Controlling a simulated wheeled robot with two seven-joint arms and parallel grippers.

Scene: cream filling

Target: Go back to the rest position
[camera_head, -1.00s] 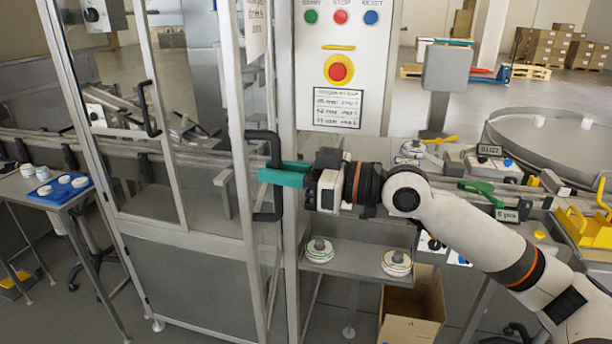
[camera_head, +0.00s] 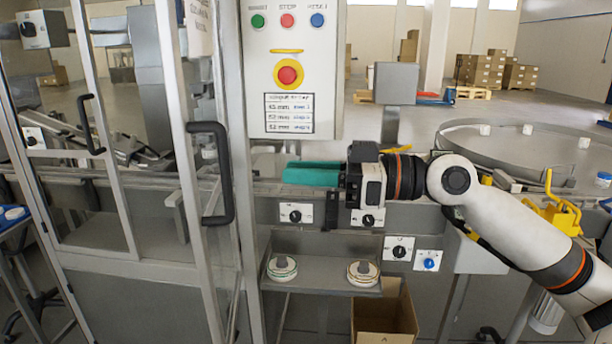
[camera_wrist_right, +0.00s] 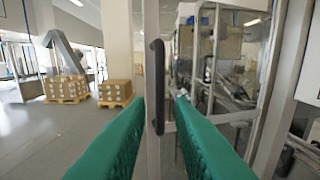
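My right gripper (camera_head: 290,173) has teal fingers and points left, in front of the machine below the control panel. It also shows in the right wrist view (camera_wrist_right: 160,102), where the fingers are apart with nothing between them. A black door handle (camera_head: 226,172) on the glazed cabinet door is left of the fingertips, with a visible gap. In the right wrist view the handle (camera_wrist_right: 158,86) stands upright straight ahead, beyond the fingertips. My left gripper is not in view.
A control panel (camera_head: 325,110) with coloured buttons is just above the gripper. A shelf (camera_head: 322,284) with two round stacks is below, beside an open cardboard box (camera_head: 384,325). A round table (camera_head: 500,140) and a yellow fixture (camera_head: 555,215) are at right.

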